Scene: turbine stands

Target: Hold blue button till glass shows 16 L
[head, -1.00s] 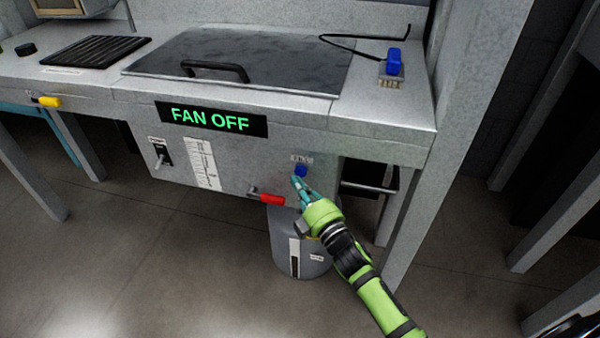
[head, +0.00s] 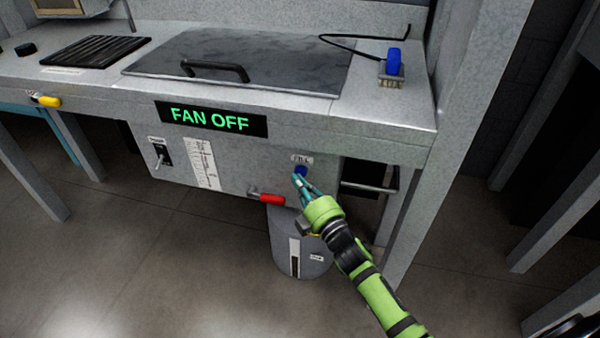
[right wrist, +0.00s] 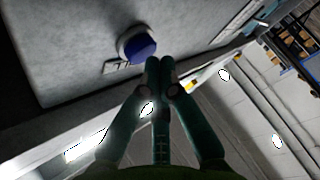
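The blue button (head: 301,171) sits on the grey front panel under a small label. It shows in the right wrist view as a blue cap in a pale collar (right wrist: 138,47). My right gripper (head: 297,178) is at the button's lower left edge, fingers together and nothing between them. In the right wrist view the fingertips (right wrist: 160,63) are close beside the cap; I cannot tell whether they touch it. A grey drum (head: 314,257) below carries a narrow pale strip (head: 294,258) with a dark slot; its level is unreadable. My left gripper is not in view.
A red-handled lever (head: 270,198) projects left of my gripper. A white scale (head: 201,163) and a toggle switch (head: 160,155) are further left, below the FAN OFF display (head: 211,119).

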